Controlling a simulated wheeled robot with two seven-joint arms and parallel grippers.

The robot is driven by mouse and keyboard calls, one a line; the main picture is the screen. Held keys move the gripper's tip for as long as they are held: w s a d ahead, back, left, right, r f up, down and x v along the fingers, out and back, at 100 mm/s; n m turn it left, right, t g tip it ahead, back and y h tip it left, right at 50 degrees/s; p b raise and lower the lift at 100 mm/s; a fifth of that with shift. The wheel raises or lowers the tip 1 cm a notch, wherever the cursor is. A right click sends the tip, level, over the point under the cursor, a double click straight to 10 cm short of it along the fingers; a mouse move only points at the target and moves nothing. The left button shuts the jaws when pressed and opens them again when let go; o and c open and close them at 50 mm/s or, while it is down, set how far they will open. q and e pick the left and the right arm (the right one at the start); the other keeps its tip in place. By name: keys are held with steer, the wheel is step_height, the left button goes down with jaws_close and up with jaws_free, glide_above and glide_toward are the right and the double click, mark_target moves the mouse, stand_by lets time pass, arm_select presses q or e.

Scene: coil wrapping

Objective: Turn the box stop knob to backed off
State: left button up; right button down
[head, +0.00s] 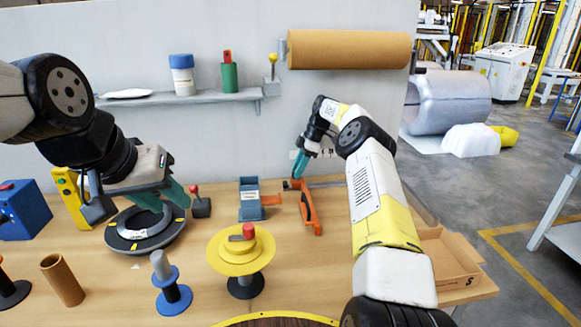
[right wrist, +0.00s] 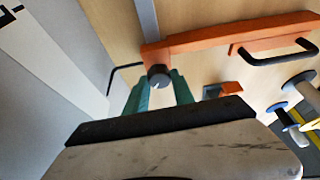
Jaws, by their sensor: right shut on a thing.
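The knob is a dark grey round cap (right wrist: 159,76) on an orange stop arm (right wrist: 225,36) in the right wrist view. My right gripper (right wrist: 160,90) has its teal fingers on either side of the knob and is shut on it. In the head view the orange arm (head: 309,208) lies at the back of the table, and my right gripper (head: 299,164) reaches down to its far end, hiding the knob. My left gripper (head: 163,196) is over the black turntable with a grey ring (head: 125,240), its fingers apart and empty.
A grey rail (right wrist: 144,18) meets the orange arm. A blue-grey dispenser (head: 249,205) stands left of it. A yellow reel (head: 228,262), a blue spool (head: 172,298) and a cardboard tube (head: 62,280) stand in front. An open cardboard box (head: 450,262) is at right.

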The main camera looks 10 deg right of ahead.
steer(key=shift+s+f+n+g, duration=0.1)
steer(key=shift+f+n+g, duration=0.2)
steer(key=shift+n, duration=0.2)
steer(key=c, duration=1.1)
jaws_free()
steer(key=shift+r, duration=0.1)
steer(key=shift+r, duration=0.1)
steer(key=shift+r, duration=1.75)
steer(key=shift+s, duration=0.1)
steer(key=shift+s, duration=0.1)
steer(key=s+a, duration=0.1)
steer(key=s, duration=0.4)
steer(key=s+a+r, duration=0.1)
steer(key=s, duration=0.4)
steer(key=s+a, duration=0.1)
steer(key=s, duration=0.4)
steer(key=shift+s+a+r, duration=0.1)
steer(key=shift+r, duration=0.1)
